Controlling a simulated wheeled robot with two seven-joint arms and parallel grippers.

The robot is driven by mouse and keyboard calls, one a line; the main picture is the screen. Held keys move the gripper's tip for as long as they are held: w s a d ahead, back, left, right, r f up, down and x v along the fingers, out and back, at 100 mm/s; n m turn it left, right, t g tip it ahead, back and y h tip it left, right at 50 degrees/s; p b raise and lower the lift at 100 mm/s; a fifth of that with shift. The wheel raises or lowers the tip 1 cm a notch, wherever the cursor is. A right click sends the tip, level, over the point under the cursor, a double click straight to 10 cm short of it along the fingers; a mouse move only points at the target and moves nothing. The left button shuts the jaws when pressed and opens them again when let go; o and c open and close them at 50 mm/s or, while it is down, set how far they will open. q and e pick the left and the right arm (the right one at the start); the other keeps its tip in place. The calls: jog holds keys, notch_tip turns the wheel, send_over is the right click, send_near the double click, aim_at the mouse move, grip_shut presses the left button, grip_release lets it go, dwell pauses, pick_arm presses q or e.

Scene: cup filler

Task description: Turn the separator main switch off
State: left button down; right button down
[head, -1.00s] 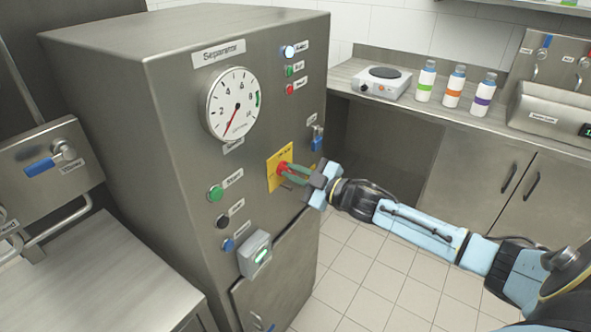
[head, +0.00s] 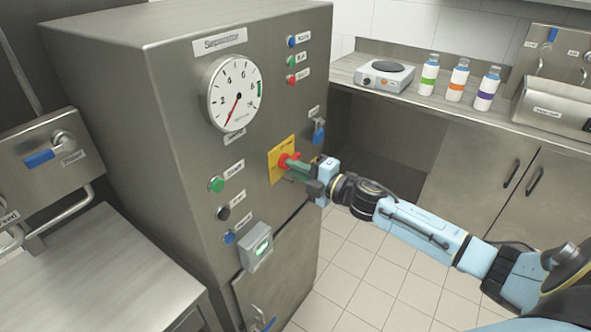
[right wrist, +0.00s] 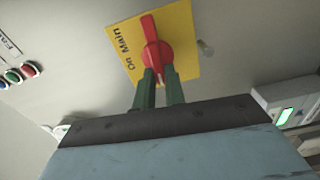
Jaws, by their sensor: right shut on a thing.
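The separator (head: 170,75) is a tall steel cabinet in the left half of the head view. Its main switch is a red rotary handle (right wrist: 155,50) on a yellow plate (right wrist: 180,30), with "On" and "Main" lettering in the right wrist view. The switch also shows in the head view (head: 287,161). My right gripper (right wrist: 160,78) is shut on the lower part of the red handle, its two green fingers on either side of it. In the head view the right gripper (head: 298,168) reaches the plate from the right. My left gripper is not in view.
A gauge (head: 235,93) sits above the switch. A blue-handled valve (head: 318,131) is right of the switch. A counter with bottles (head: 458,80) stands behind.

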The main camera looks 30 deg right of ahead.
jog(key=shift+f+n, duration=0.1)
jog(key=shift+n, duration=0.4)
jog(key=c, duration=1.5)
grip_release()
jog(key=shift+o, duration=0.2)
jog(key=shift+s, duration=0.15)
jog(key=v, duration=1.3)
jog(key=shift+d, duration=0.1)
